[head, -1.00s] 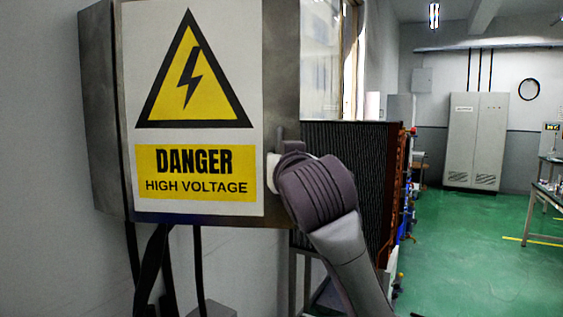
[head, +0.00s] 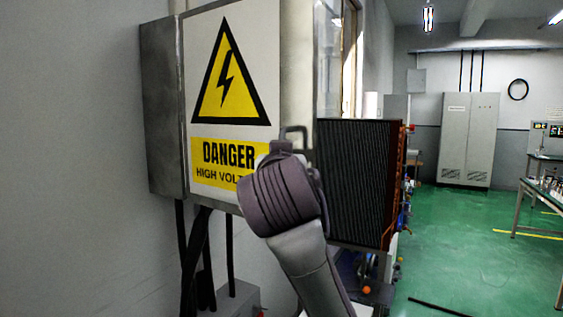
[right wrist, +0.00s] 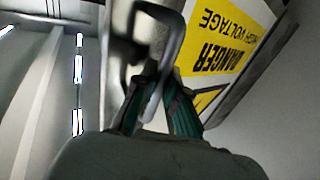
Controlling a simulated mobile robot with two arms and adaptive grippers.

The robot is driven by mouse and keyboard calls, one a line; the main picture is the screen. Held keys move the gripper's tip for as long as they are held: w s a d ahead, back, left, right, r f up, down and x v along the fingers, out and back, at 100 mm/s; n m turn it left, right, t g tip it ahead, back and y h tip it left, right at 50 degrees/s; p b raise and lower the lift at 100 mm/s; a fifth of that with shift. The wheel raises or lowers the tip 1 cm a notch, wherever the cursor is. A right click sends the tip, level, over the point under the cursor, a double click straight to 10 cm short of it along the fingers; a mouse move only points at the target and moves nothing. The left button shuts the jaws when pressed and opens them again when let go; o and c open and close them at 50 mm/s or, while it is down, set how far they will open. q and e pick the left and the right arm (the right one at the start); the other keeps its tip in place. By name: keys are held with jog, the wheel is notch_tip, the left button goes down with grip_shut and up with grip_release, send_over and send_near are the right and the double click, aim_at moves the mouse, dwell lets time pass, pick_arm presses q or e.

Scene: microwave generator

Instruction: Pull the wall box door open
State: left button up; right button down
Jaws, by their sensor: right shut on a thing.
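The grey wall box (head: 162,105) hangs on the left wall in the head view. My right gripper (head: 282,150) covers part of the handle and the sign. In the wrist view its green fingers (right wrist: 155,92) are closed on the handle. My left gripper is in neither view.
A black finned unit (head: 355,180) stands right behind my right gripper. Dark cables (head: 195,260) hang below the box. A grey cabinet (head: 468,140) is at the back. The green floor (head: 450,250) is open on the right, with a bench (head: 540,190) at its edge.

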jog(key=shift+r, duration=0.1)
jog(key=c, duration=1.2)
grip_release()
jog(key=s, duration=1.2)
jog(key=shift+a, duration=0.25)
